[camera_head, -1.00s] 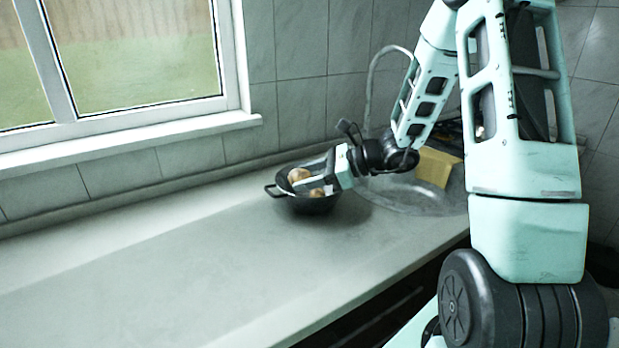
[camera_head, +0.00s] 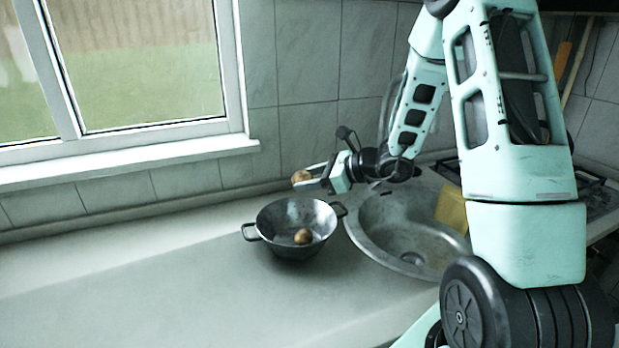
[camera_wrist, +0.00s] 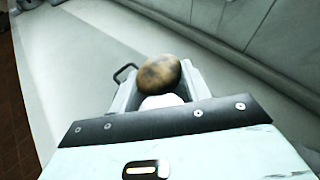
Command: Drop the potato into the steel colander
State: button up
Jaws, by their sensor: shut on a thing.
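My gripper (camera_head: 308,178) is shut on a brown potato (camera_head: 301,177) and holds it above and behind a dark two-handled metal pan (camera_head: 270,222) on the counter. In the wrist view the potato (camera_wrist: 158,73) sits at the fingertips, with a dark handle (camera_wrist: 124,73) of the pan showing beside it. A second potato (camera_head: 303,236) lies inside the pan. I make out no holes in the pan, and I cannot tell a steel colander in these views.
A round steel sink (camera_head: 374,240) is set into the counter just right of the pan. A yellow block (camera_head: 451,207) stands at the sink's right side. The counter (camera_head: 150,285) left of the pan is clear. The tiled wall and window sill run behind.

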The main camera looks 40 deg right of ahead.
notch_tip(320, 180, down, 5)
jog(key=b, duration=0.3)
jog(key=o, duration=1.1)
jog(key=shift+s+r, duration=0.1)
jog(key=b+v, duration=0.1)
jog(key=v, duration=1.6)
jog(key=shift+s+d, duration=0.1)
